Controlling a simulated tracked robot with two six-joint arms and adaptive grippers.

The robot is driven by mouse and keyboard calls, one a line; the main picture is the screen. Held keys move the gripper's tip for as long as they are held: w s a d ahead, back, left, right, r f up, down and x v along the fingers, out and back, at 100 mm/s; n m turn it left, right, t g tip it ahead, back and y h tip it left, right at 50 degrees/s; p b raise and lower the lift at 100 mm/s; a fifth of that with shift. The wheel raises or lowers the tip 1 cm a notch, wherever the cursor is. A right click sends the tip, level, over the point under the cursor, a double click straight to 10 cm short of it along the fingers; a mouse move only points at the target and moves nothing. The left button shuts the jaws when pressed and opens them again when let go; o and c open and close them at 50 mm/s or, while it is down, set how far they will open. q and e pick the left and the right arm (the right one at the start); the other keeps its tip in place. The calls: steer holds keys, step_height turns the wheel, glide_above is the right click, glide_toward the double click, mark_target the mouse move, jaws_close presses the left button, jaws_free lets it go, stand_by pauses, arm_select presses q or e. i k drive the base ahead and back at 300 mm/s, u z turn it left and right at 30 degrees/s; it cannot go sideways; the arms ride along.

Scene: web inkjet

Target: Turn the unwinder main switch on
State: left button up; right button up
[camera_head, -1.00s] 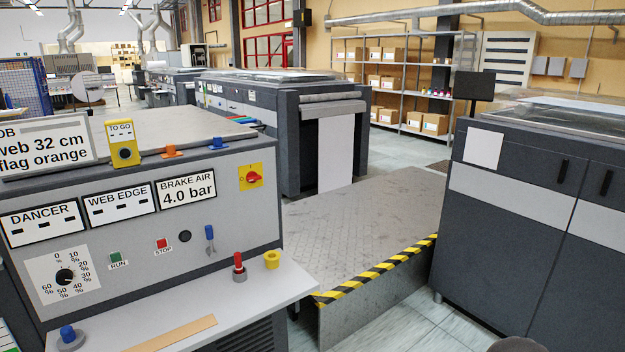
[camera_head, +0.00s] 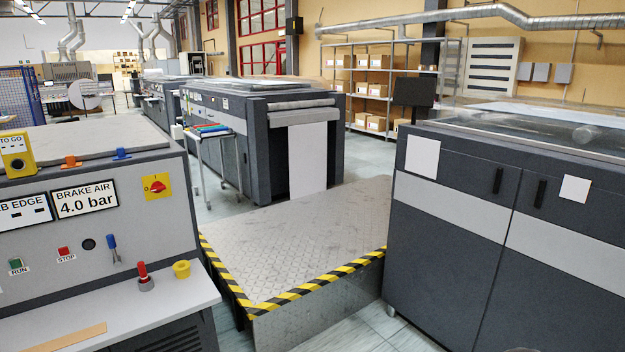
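The main switch is a red rotary knob (camera_head: 158,187) on a yellow plate (camera_head: 150,194). It sits at the upper right of the grey unwinder panel (camera_head: 140,222), at the left of the head view. Its handle looks roughly horizontal, toward the O mark at left; the I mark is above, though the knob is small in view. Neither of my grippers is in view, and nothing touches the switch.
Below the panel, a shelf (camera_head: 190,300) holds a red-topped peg (camera_head: 144,278) and a yellow cup (camera_head: 181,269). A metal platform (camera_head: 310,240) with striped edges fills the middle. A dark cabinet (camera_head: 450,240) stands at right. A tool cart (camera_head: 213,135) is behind the panel.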

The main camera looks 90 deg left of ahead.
mark_target(156, 186)
steer(key=z, duration=0.75)
steer(key=i, duration=0.2)
steer(key=u, duration=3.05)
steer(key=i, duration=0.2)
steer(key=u, duration=1.6)
steer(key=k, duration=0.6)
steer(key=u, duration=0.4)
steer(key=i, duration=1.65)
steer(key=z, duration=0.35)
